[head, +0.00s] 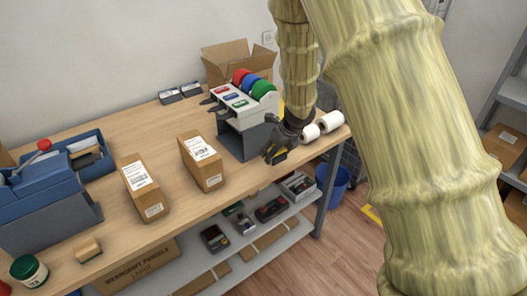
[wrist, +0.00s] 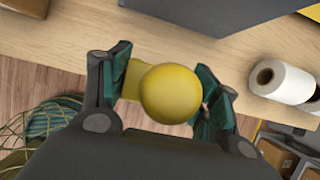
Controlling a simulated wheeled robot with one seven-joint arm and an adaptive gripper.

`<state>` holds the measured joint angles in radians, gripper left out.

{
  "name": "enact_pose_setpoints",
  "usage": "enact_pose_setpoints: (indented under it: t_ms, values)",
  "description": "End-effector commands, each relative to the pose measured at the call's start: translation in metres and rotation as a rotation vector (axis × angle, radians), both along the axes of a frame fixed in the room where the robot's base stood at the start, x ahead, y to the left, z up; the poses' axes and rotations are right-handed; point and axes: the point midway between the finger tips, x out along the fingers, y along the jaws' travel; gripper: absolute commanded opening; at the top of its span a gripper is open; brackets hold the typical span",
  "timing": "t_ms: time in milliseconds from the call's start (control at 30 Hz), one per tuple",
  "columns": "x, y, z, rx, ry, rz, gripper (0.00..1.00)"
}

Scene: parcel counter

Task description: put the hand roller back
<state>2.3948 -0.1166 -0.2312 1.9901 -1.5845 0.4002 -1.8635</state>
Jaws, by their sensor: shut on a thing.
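My gripper (wrist: 163,95) is shut on a yellow piece with a round knob end (wrist: 170,93), which I take to be the hand roller. The knob faces the wrist camera, between the green-padded fingers; the far end is hidden behind it. In the head view, my gripper (head: 279,150) is at the counter's front edge, just right of the grey dispenser (head: 240,140) with red, blue and green rolls. Only a small yellow bit shows there. I cannot tell whether the held piece touches the counter.
White paper rolls (head: 320,126) lie just right of my gripper on the wooden counter (head: 110,225). Two labelled parcels (head: 200,161) stand left of the dispenser. An open carton (head: 225,62) is behind. A shelf (head: 205,262) with devices runs below. A blue bin (head: 336,182) stands on the floor.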

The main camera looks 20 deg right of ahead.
Motion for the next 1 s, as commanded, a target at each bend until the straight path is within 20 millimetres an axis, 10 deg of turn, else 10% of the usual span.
enact_pose_setpoints:
  t_ms: [300, 1000]
  values:
    - [0.031, 0.031, -0.003, 0.0, 0.0, 0.001, 0.35]
    - [0.033, 0.033, -0.04, 0.001, -0.001, -0.001, 0.35]
